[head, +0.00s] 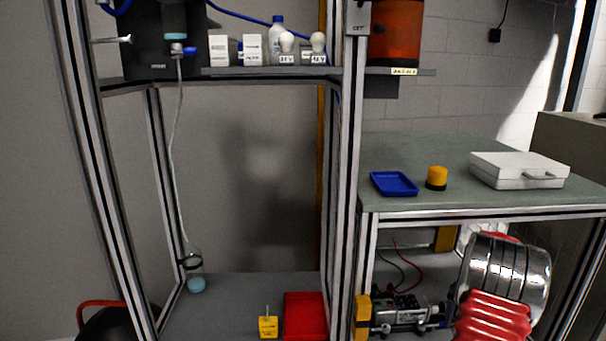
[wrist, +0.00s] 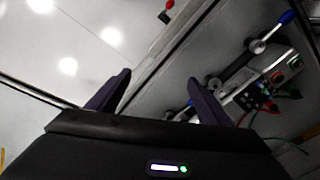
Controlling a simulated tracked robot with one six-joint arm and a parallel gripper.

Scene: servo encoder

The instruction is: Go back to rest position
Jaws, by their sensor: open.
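My gripper (wrist: 158,92) shows in the wrist view with its two dark fingers spread apart. Nothing is between the fingertips. A metal device (wrist: 262,80) with a blue-tipped lever and red and green wires lies just beyond and to the right of the fingers. I cannot tell whether the right finger touches it. What looks like the same device (head: 402,314) shows in the head view on the level under the green-topped bench. My gripper's fingers cannot be made out in the head view.
A metal-framed rack stands at left, with bottles and boxes on its upper shelf (head: 222,73). A red tray (head: 305,316) and yellow block (head: 268,326) are low in it. The bench (head: 440,150) holds a blue tray (head: 394,184), yellow cylinder (head: 437,176) and white case (head: 518,170).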

